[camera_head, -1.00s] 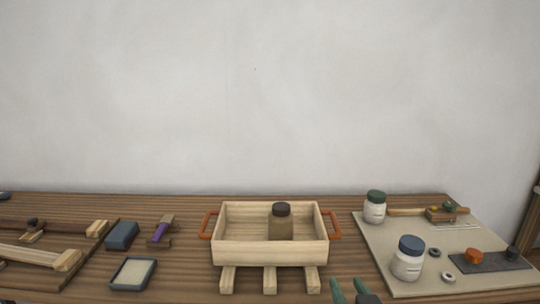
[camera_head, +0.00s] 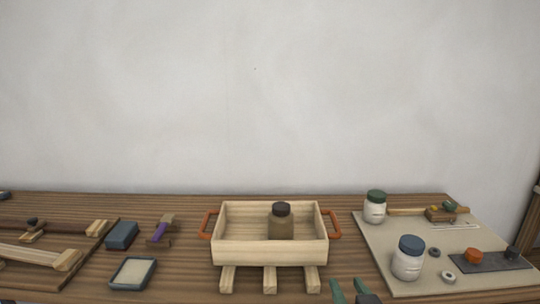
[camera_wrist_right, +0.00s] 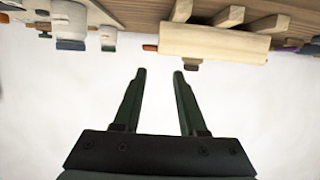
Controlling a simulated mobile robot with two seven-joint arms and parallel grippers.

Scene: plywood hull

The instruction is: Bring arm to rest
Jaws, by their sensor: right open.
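My right gripper (camera_head: 352,292) shows at the bottom edge of the head view, in front of the workbench and just right of the wooden box. In the right wrist view its two dark green fingers (camera_wrist_right: 159,72) stand apart with nothing between them. The open wooden box (camera_head: 270,253) with orange handles rests on wooden slats, and a brown jar with a dark lid (camera_head: 281,222) stands inside it. My left gripper is in neither view.
A pale mat (camera_head: 383,252) at the right holds a green-lidded jar (camera_head: 375,207), a blue-lidded jar (camera_head: 408,258) and small parts. A shallow blue-rimmed tray (camera_head: 132,273), a blue block (camera_head: 122,235) and wooden pieces lie at the left. The wall behind is bare.

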